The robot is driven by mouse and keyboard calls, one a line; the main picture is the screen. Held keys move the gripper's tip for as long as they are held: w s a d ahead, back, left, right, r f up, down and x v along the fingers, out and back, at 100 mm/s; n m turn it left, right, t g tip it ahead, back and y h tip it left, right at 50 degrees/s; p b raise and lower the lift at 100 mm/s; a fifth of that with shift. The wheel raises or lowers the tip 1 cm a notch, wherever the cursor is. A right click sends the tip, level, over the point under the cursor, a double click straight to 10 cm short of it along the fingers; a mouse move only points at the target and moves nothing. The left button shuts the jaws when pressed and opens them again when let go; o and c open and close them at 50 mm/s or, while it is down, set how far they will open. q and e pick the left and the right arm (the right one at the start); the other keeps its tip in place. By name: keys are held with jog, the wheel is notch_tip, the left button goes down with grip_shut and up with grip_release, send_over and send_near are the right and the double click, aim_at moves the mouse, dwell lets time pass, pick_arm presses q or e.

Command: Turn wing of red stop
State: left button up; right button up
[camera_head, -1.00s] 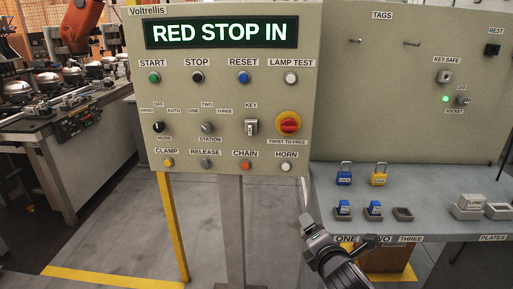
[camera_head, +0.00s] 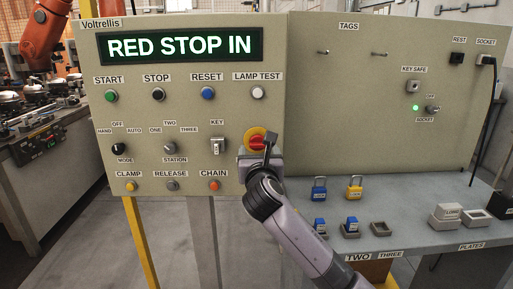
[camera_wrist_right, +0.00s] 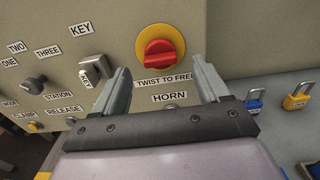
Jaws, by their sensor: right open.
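The red stop (camera_head: 257,142) is a red knob with a raised wing on a yellow round plate, set in the control panel (camera_head: 130,204). In the head view my right gripper (camera_head: 268,145) overlaps its right side and partly hides it. In the right wrist view the red stop (camera_wrist_right: 160,54) shows clear, above the "TWIST TO FREE" label. My right gripper (camera_wrist_right: 165,85) is open there, its two fingers spread below and to either side of the knob with nothing between them. I cannot tell whether a finger touches it. My left gripper is in neither view.
The lit display (camera_head: 180,45) reads RED STOP IN. The key switch (camera_head: 217,146) sits left of the stop. Blue (camera_head: 319,190) and yellow (camera_head: 354,188) padlocks stand on the grey shelf (camera_head: 420,219) at the right. The HORN label (camera_wrist_right: 169,97) lies between my fingers in the wrist view.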

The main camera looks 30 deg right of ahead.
aim_at(258, 145)
jog(key=shift+x, duration=1.8)
